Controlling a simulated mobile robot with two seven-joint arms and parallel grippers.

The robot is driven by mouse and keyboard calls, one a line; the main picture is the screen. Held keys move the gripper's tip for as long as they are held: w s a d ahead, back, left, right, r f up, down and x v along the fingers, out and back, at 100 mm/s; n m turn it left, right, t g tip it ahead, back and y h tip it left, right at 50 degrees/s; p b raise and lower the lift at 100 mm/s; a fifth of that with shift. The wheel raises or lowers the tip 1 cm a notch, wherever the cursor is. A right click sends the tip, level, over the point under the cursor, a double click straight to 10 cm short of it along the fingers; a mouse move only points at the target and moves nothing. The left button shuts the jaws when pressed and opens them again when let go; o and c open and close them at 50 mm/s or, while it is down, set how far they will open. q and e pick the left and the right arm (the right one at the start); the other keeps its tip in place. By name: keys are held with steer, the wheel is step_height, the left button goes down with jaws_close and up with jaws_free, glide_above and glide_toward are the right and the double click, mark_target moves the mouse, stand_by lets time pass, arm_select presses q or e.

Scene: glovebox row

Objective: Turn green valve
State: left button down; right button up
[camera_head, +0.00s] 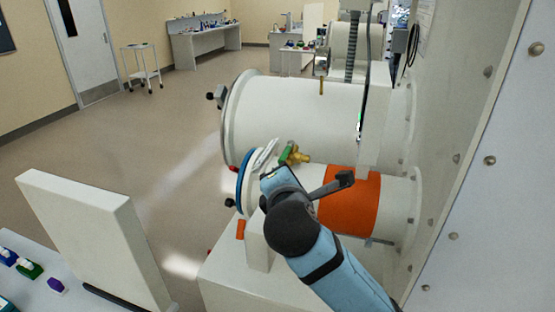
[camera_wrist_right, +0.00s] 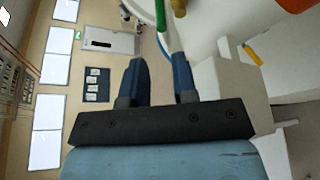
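The green valve handle (camera_head: 287,153) sits on a brass valve body (camera_head: 300,157) on top of the smaller white cylinder (camera_head: 285,190). My right gripper (camera_head: 268,165) is just left of and in front of the handle, partly hidden by its own wrist. In the right wrist view my right gripper (camera_wrist_right: 158,62) has its two dark fingers apart with nothing held between them. The green handle (camera_wrist_right: 161,17) shows at the top of that view, ahead of the fingertips and nearer the right finger. I cannot tell whether it touches. My left gripper is not in view.
A larger white cylinder (camera_head: 295,112) lies behind the valve. The smaller cylinder carries an orange band (camera_head: 349,204) and a dark lever (camera_head: 333,186). The glovebox wall (camera_head: 480,160) stands on the right. A white panel (camera_head: 85,232) stands at front left.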

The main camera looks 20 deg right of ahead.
mark_target(283, 155)
steer(key=p+x, duration=0.2)
steer(key=x, duration=1)
steer(key=shift+w+d, duration=0.1)
steer(key=shift+w, duration=0.05)
jaws_close()
